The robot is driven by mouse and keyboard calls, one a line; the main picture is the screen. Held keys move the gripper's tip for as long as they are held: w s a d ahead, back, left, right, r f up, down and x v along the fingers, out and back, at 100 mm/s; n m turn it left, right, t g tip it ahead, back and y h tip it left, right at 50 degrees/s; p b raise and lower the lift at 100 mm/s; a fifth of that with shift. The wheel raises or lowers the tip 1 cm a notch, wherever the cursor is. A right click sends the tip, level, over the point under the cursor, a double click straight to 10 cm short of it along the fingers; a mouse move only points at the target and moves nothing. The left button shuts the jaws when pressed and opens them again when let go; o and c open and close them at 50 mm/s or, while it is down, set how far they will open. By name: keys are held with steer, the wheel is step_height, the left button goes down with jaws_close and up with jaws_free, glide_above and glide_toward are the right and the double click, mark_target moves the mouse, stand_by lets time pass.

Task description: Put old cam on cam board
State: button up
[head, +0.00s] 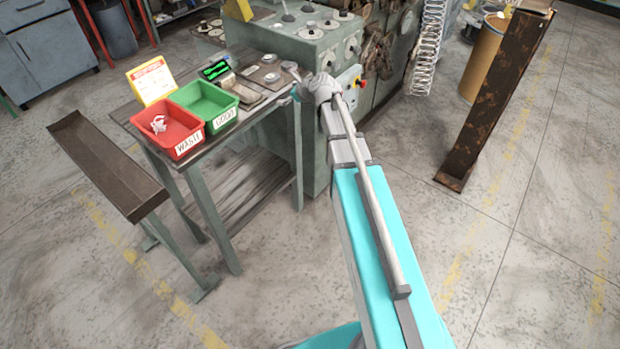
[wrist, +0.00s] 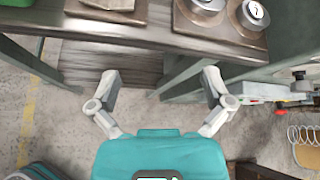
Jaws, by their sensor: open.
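My gripper (wrist: 162,88) is open and empty in the wrist view, its two fingers wide apart in front of and below the table's edge. In the head view my arm's end reaches the table's right edge, and the gripper is mostly hidden. Two round metal cams, a left one (wrist: 208,4) and a right one (wrist: 256,13), sit on brown boards (wrist: 232,22) at the top of the wrist view, beyond the fingertips. The right one bears a dark mark. In the head view, cams (head: 271,78) lie on the table's right end. I cannot tell which is the old cam.
The table (head: 232,124) also holds a red waste bin (head: 190,147), a green bin (head: 226,120), a yellow sign (head: 152,82) and a small display (head: 214,70). The green coiling machine (head: 318,62) stands close behind and right. A rusty chute (head: 492,105) stands at right.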

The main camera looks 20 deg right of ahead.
steer(key=s+f+n+g+h, duration=0.2)
steer(key=s+f+n+g, duration=0.2)
steer(key=s+n, duration=0.9)
steer(key=s+a+f+n+g+h, duration=0.1)
steer(key=s+f+n+g+h, duration=0.2)
steer(key=s+n, duration=1)
steer(key=s+f+g, duration=0.2)
steer(key=s+g, duration=0.1)
steer(key=s, duration=0.1)
steer(key=shift+s+h, duration=0.2)
steer(key=shift+h, duration=0.1)
